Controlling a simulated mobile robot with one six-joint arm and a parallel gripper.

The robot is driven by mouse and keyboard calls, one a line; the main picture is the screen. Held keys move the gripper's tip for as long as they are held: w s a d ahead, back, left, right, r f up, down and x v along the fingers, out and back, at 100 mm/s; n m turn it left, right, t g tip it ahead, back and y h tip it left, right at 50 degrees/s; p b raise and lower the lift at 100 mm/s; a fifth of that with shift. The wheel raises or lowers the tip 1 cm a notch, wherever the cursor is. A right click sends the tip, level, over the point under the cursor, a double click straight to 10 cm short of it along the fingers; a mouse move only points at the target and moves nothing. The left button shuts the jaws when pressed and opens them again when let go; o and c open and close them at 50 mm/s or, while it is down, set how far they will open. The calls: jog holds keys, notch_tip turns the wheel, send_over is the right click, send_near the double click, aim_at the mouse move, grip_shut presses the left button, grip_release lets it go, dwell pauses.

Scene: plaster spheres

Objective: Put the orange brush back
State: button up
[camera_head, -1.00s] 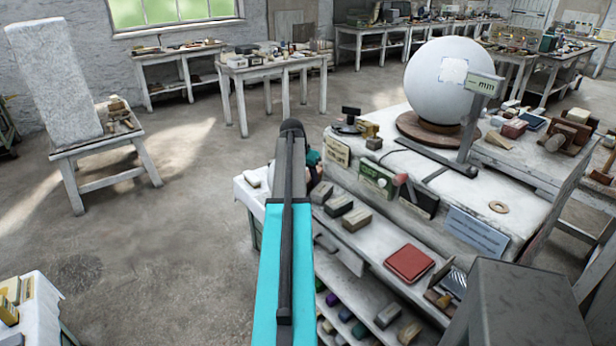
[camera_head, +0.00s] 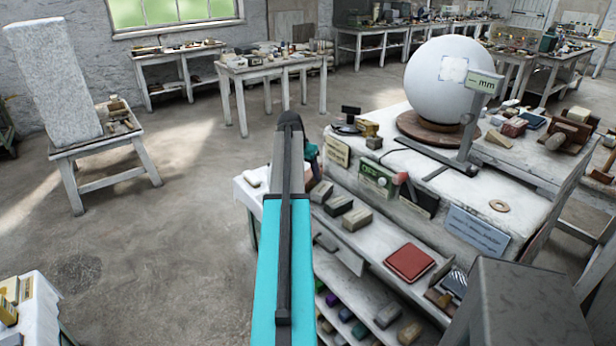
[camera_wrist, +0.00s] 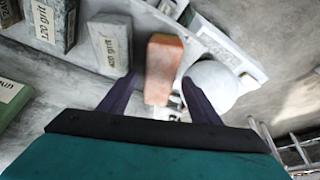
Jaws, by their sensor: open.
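The fingers are open, and I see no clear contact with the brush. Its lower end and any bristles are hard to make out. A white ball (camera_wrist: 212,86) is just right of the right finger. In the head view my arm covers the brush and most of my gripper.
Grey grit blocks stand left of the fingers, one marked 120 grit (camera_wrist: 52,24) and one 400 grit (camera_wrist: 110,46). In the head view similar blocks (camera_head: 340,204) line a shelf by a red box (camera_head: 409,262). A large white sphere (camera_head: 436,85) stands on the bench. Open floor lies left.

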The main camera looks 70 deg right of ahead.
jog(key=b+v, duration=0.1)
jog(key=v, duration=0.8)
jog(key=shift+r+b, duration=0.25)
jog(key=shift+b, duration=0.15)
dwell(0.4)
